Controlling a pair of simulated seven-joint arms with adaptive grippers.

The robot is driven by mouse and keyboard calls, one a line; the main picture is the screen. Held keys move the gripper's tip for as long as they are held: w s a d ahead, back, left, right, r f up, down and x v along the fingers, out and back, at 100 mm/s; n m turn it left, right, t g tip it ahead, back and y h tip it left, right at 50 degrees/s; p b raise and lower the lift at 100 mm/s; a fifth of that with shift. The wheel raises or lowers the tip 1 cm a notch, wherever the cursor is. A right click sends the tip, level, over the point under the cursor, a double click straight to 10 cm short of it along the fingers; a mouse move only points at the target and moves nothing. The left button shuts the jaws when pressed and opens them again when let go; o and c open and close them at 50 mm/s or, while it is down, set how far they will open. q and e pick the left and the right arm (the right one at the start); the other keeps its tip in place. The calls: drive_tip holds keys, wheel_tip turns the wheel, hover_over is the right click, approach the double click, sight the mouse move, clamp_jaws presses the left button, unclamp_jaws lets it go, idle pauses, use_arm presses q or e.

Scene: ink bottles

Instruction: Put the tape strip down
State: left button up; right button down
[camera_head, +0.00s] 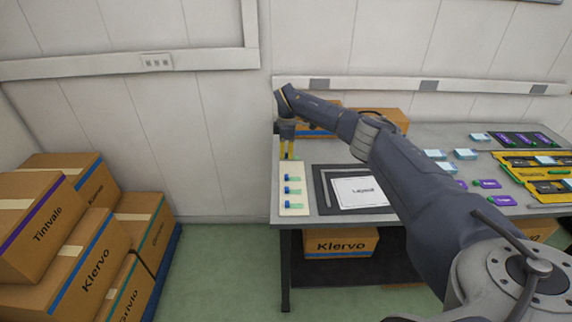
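Several small green-and-blue tape strips (293,190) lie in a column on a cream board (296,211) at the left end of the table. My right arm reaches across the table from the right. My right gripper (287,157) points down over the far end of the cream board. Its two yellow fingers stand close together. A small bluish-green patch shows at the fingertips, but it is too small to tell whether a strip is between them or on the board beneath. My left gripper is not in view.
A dark frame with a white "Layout" sheet (358,190) lies right of the board. Purple labels (487,183), pale blue boxes (465,154) and yellow-black trays (548,187) fill the table's right side. Cartons (385,117) stand behind my arm; more cartons (92,268) are stacked on the left floor.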

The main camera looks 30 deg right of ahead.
sight(286, 168)
drive_tip(key=shift+f, duration=2.2)
drive_tip(key=shift+f, duration=0.25)
drive_tip(key=c, duration=2.2)
unclamp_jaws()
drive_tip(key=c, duration=1.6)
unclamp_jaws()
